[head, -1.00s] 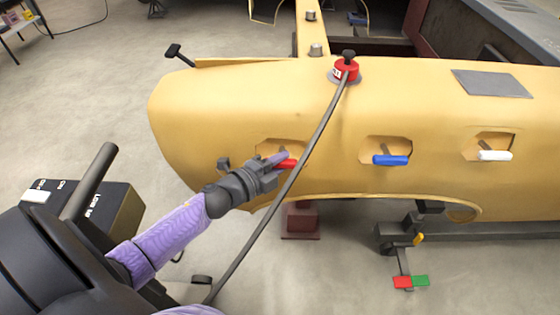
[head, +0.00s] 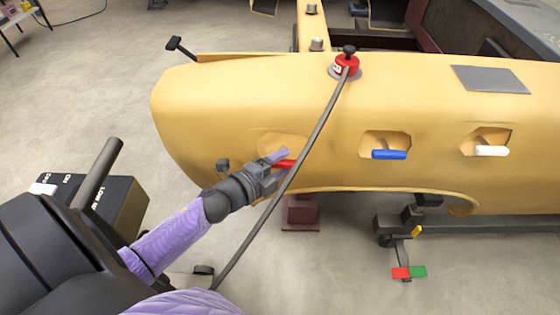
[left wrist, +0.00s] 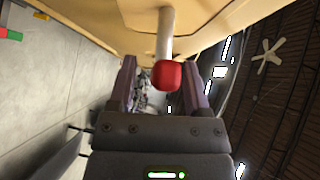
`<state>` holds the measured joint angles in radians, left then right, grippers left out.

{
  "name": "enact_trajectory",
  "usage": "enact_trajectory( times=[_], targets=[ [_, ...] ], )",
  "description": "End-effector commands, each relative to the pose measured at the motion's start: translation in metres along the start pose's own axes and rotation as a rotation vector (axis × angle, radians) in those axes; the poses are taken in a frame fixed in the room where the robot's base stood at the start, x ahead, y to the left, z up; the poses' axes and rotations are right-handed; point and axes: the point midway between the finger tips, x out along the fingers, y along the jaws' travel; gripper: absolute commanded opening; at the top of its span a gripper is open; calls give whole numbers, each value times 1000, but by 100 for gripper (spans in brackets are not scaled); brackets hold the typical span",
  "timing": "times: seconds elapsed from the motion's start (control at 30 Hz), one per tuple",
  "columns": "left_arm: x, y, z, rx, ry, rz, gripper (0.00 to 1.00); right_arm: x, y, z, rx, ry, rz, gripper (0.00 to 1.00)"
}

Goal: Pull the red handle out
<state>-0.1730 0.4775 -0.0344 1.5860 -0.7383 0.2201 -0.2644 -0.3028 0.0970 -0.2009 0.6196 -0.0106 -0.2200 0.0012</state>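The red handle (head: 285,164) is a short bar in the leftmost recess of the yellow shell, partly hidden by my left gripper in the head view. My left gripper (head: 279,162) is at this handle, its fingers pointing at the shell. In the left wrist view the red handle (left wrist: 167,75) on its pale stem (left wrist: 166,35) lies between the two spread fingers of the left gripper (left wrist: 157,80). A gap shows on its left; it looks close to the right finger, and I cannot tell whether they touch. My right gripper is not in view.
The yellow shell (head: 230,95) also has a blue handle (head: 389,155) and a white handle (head: 491,151) in recesses further right. A dark cable or rod runs from a red cap (head: 346,66) down in front of the shell, just right of the red handle. A dark box (head: 115,200) stands at left.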

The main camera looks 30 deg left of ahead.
Motion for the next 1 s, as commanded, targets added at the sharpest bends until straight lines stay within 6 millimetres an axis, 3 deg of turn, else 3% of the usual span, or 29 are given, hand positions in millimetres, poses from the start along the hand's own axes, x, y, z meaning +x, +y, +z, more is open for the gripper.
enact_trajectory(
  times=[0.27,0.7,1.0],
  targets=[
    [-3,-1,0,0,-1,-1,62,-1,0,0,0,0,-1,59],
    [-87,0,0,-2,-2,1,62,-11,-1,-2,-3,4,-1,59],
    [-100,0,0,1,-1,0,62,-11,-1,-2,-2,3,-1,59]
  ],
)
